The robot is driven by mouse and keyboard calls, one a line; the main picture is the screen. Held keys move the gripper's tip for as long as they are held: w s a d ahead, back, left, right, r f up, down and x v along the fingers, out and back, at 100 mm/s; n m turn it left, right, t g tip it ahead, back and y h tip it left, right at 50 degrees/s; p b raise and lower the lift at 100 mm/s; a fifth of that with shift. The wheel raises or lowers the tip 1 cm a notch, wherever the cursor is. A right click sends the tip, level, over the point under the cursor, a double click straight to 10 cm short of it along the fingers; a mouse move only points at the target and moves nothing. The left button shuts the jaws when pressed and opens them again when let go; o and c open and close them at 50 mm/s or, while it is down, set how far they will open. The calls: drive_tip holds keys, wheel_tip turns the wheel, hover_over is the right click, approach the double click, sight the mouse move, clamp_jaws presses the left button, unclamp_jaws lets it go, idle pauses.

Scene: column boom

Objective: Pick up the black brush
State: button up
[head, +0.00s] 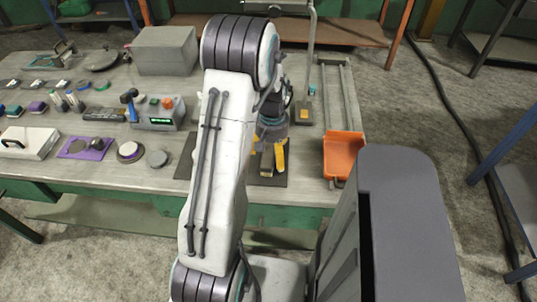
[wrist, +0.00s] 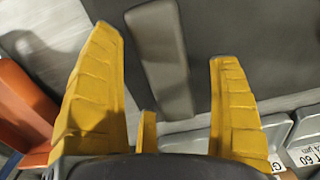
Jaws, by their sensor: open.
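A dark grey, long, narrow block, which looks like the black brush (wrist: 158,60), lies on a dark mat (wrist: 240,25) in the wrist view. No bristles can be made out. In the head view my gripper (head: 268,160) is over the dark mat (head: 270,180) near the table's front edge, and my arm hides part of this area. The gap in height between fingers and block cannot be told.
An orange tray (head: 343,156) stands to the right of the mat and shows at the left in the wrist view (wrist: 22,110).

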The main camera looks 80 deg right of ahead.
drive_tip(key=shift+f, duration=0.6)
drive_tip(key=c, duration=1.3)
